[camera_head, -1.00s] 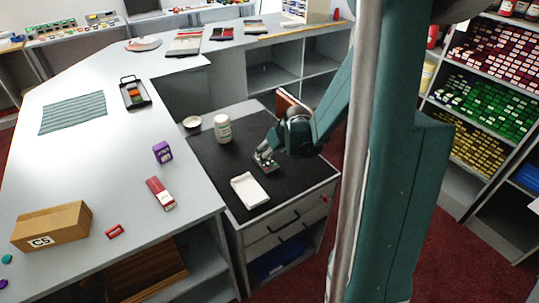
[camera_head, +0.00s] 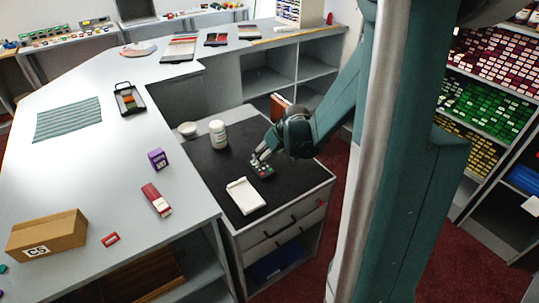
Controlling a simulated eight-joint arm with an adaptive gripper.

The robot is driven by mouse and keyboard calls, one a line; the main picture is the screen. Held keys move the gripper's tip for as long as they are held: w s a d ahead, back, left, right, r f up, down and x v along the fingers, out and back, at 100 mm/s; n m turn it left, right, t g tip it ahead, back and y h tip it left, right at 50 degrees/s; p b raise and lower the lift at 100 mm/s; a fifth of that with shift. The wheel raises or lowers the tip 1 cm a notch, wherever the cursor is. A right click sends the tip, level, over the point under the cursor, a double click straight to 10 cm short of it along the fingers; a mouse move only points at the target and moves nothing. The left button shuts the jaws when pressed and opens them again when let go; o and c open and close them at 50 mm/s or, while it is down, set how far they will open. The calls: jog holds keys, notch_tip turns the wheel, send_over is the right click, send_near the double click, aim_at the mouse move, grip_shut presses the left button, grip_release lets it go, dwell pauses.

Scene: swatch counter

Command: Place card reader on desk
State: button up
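A small dark device with coloured keys, which looks like the card reader (camera_head: 264,170), is on or just above the black top of a drawer cabinet (camera_head: 210,166). My gripper (camera_head: 259,160) points down at the device's upper left end, with its fingers at or against it. The fingers are too small and partly hidden to tell whether they grip it. The long pale grey counter at left, which appears to be the desk (camera_head: 95,155), stands beside the cabinet.
On the cabinet are a white bottle (camera_head: 218,134), a bowl (camera_head: 187,129), a white pad (camera_head: 245,195) and a reddish-brown upright item (camera_head: 280,105). The desk holds a purple box (camera_head: 158,159), a red-and-white item (camera_head: 156,200) and a cardboard box (camera_head: 47,234). Its middle is clear.

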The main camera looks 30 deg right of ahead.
jog(key=s+a+r, duration=0.4)
jog(key=a+r, duration=0.2)
jog(key=a, duration=0.1)
jog(key=s+a+r, duration=0.5)
jog(key=a+r, duration=0.2)
jog(key=a, duration=0.1)
jog(key=s+a+r, duration=0.2)
jog(key=s+a, duration=0.3)
jog(key=s, duration=0.2)
jog(key=s+a+r+t, duration=0.1)
jog(key=s+a+r, duration=0.1)
jog(key=s+a, duration=0.4)
jog(key=shift+s+r, duration=0.4)
jog(key=shift+s, duration=0.8)
